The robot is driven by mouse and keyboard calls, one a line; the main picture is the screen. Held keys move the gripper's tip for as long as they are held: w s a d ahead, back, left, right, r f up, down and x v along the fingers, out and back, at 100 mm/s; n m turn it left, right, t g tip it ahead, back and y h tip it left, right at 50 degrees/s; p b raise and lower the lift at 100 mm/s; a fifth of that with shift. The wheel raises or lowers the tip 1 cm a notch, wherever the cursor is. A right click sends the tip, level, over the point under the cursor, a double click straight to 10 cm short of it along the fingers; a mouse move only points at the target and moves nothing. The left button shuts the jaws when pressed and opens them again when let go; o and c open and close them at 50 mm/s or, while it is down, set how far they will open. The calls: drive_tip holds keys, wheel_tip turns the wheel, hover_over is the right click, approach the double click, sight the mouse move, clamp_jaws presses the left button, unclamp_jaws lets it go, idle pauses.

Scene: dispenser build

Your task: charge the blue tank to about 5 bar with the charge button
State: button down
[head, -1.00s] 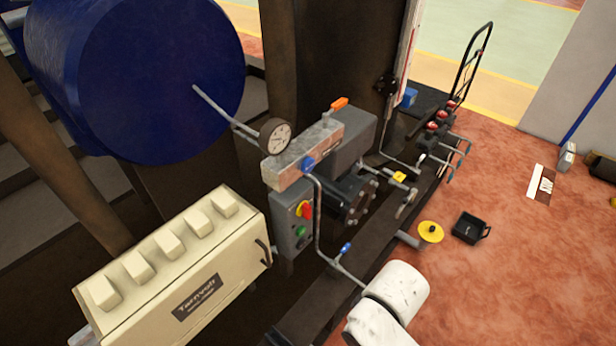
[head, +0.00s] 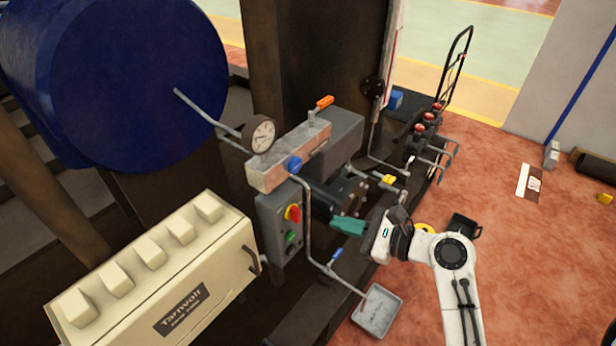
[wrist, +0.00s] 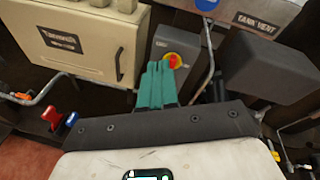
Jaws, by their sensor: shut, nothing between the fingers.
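The large blue tank (head: 110,80) fills the upper left of the head view. A thin pipe runs from it to a round gauge (head: 262,134); its reading is too small to tell. Below the metal block, a grey control box (head: 272,226) carries a red and yellow rotary switch (head: 293,213) and a green button (head: 291,237). No charge label is legible. My gripper (head: 334,225) is shut and empty, to the right of the box and apart from it. In the wrist view, its teal fingers (wrist: 158,66) point at the box, below the rotary switch (wrist: 173,61), and hide the green button.
A blue knob (head: 294,164) sits on the block; a TANK VENT label (wrist: 254,22) shows near it. A cream Tarnvolt cabinet (head: 165,280) stands left of the box. A bent pipe (head: 308,235) runs down beside the box. A grey tray (head: 378,312) lies lower right.

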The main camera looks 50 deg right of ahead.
sight(297, 167)
drive_tip(key=s+d+r+m+t+h, duration=0.1)
drive_tip(key=d+r+m+t, duration=0.1)
drive_tip(key=d+r+m, duration=0.2)
drive_tip(key=shift+d+r+m+t+h, duration=0.2)
drive_tip(key=shift+m+t+h, duration=0.15)
drive_tip(key=shift+m, duration=0.55)
drive_tip(key=w, duration=0.4)
drive_tip(key=w+p, duration=0.1)
drive_tip(key=w, duration=0.9)
drive_tip(key=shift+a+p, duration=0.25)
drive_tip(key=shift+p, duration=0.1)
